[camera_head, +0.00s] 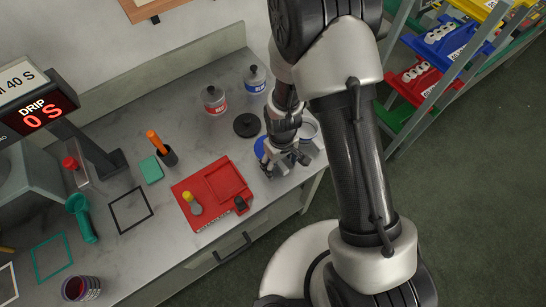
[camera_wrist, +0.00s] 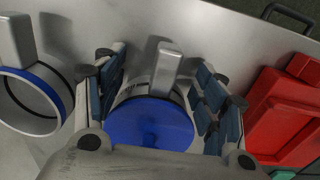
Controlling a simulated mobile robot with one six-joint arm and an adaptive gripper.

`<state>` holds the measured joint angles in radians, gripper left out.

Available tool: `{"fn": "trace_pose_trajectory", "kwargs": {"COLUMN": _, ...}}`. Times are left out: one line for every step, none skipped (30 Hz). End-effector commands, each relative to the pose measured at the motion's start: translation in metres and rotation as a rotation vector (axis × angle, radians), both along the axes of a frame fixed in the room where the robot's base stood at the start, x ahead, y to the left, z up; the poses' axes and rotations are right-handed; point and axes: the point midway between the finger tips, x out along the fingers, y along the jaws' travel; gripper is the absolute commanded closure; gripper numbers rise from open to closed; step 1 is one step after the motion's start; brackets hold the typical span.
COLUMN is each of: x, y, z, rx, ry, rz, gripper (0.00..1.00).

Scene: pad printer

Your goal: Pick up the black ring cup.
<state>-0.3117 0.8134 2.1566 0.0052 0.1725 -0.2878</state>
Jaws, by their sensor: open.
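I cannot make out for certain which cup is the black ring cup. My gripper (camera_head: 287,163) is low over the right part of the counter. In the wrist view my gripper (camera_wrist: 162,100) is open, with its fingers on either side of a grey metal cup (camera_wrist: 167,60) with a block-like handle. A second grey cup (camera_wrist: 20,118) with a handle, a dark inner line and a blue edge is at the left. It seems to be the pale round cup (camera_head: 309,130) beside my gripper.
A black disc (camera_head: 247,125) and a partly hidden blue disc (camera_head: 260,147) lie left of my gripper. Two bottles, red-labelled (camera_head: 214,101) and blue-labelled (camera_head: 255,79), stand behind. A red tray (camera_head: 213,187) is to the left. The counter's front edge is close.

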Motion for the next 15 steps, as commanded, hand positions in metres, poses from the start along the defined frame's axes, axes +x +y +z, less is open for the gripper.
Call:
{"fn": "trace_pose_trajectory", "kwargs": {"x": 0.0002, "y": 0.0001, "z": -0.0012, "rx": 0.0, "ry": 0.0, "rz": 0.0, "gripper": 0.35}}
{"fn": "trace_pose_trajectory", "kwargs": {"x": 0.0002, "y": 0.0001, "z": -0.0011, "rx": 0.001, "ry": -0.001, "rz": 0.0, "gripper": 0.35}}
{"fn": "trace_pose_trajectory", "kwargs": {"x": 0.0004, "y": 0.0001, "z": -0.0007, "rx": 0.001, "ry": -0.001, "rz": 0.0, "gripper": 0.35}}
{"fn": "trace_pose_trajectory", "kwargs": {"x": 0.0004, "y": 0.0001, "z": -0.0005, "rx": 0.001, "ry": -0.001, "rz": 0.0, "gripper": 0.35}}
{"fn": "trace_pose_trajectory", "kwargs": {"x": 0.0004, "y": 0.0001, "z": -0.0004, "rx": 0.001, "ry": -0.001, "rz": 0.0, "gripper": 0.35}}
{"fn": "trace_pose_trajectory", "kwargs": {"x": 0.0004, "y": 0.0001, "z": -0.0003, "rx": 0.001, "ry": -0.001, "rz": 0.0, "gripper": 0.35}}
{"fn": "trace_pose_trajectory", "kwargs": {"x": 0.0004, "y": 0.0001, "z": -0.0003, "rx": 0.001, "ry": -0.001, "rz": 0.0, "gripper": 0.36}}
{"fn": "trace_pose_trajectory", "kwargs": {"x": 0.0004, "y": 0.0001, "z": -0.0003, "rx": 0.001, "ry": -0.001, "rz": 0.0, "gripper": 0.38}}
{"fn": "trace_pose_trajectory", "kwargs": {"x": 0.0004, "y": 0.0001, "z": -0.0002, "rx": 0.001, "ry": -0.001, "rz": 0.0, "gripper": 0.41}}
{"fn": "trace_pose_trajectory", "kwargs": {"x": 0.0004, "y": 0.0001, "z": -0.0002, "rx": 0.001, "ry": -0.001, "rz": 0.0, "gripper": 0.43}}
{"fn": "trace_pose_trajectory", "kwargs": {"x": 0.0004, "y": 0.0001, "z": -0.0002, "rx": 0.001, "ry": -0.001, "rz": 0.0, "gripper": 0.45}}
{"fn": "trace_pose_trajectory", "kwargs": {"x": 0.0004, "y": 0.0001, "z": -0.0002, "rx": 0.001, "ry": -0.001, "rz": 0.0, "gripper": 0.48}}
{"fn": "trace_pose_trajectory", "kwargs": {"x": 0.0004, "y": 0.0001, "z": -0.0002, "rx": 0.001, "ry": -0.001, "rz": 0.0, "gripper": 0.5}}
{"fn": "trace_pose_trajectory", "kwargs": {"x": 0.0004, "y": 0.0001, "z": -0.0002, "rx": 0.001, "ry": -0.001, "rz": 0.0, "gripper": 0.52}}
{"fn": "trace_pose_trajectory", "kwargs": {"x": 0.0005, "y": 0.0002, "z": -0.0002, "rx": 0.001, "ry": -0.001, "rz": 0.0, "gripper": 0.54}}
